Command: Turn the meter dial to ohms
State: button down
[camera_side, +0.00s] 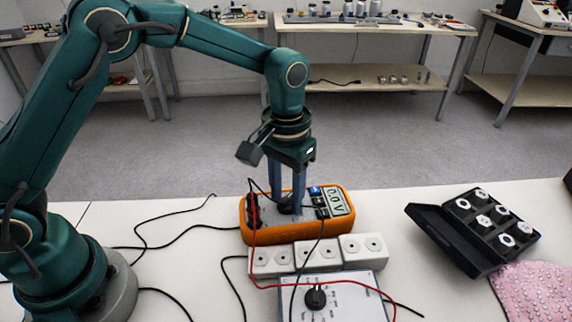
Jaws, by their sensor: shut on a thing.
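The orange multimeter (340,225) lies on the white table, its long side across the picture. Its display (336,202) is at the right end and shows what looks like 0.0 V. My gripper (288,205) points straight down over the middle of the meter. Its two fingers are shut on the dark meter dial (286,209), which is mostly hidden between and behind them. The dial's pointer and the markings around it cannot be read.
White socket blocks (300,257) stand in front of the meter. A grey control box (340,301) with a black knob is nearer still. Red and black leads cross the meter and blocks. An open black case (478,228) and a pink cloth (535,290) lie at right.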

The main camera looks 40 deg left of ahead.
aim_at(287, 199)
jog(key=shift+c, duration=2.1)
grip_release()
jog(key=shift+r, duration=2.6)
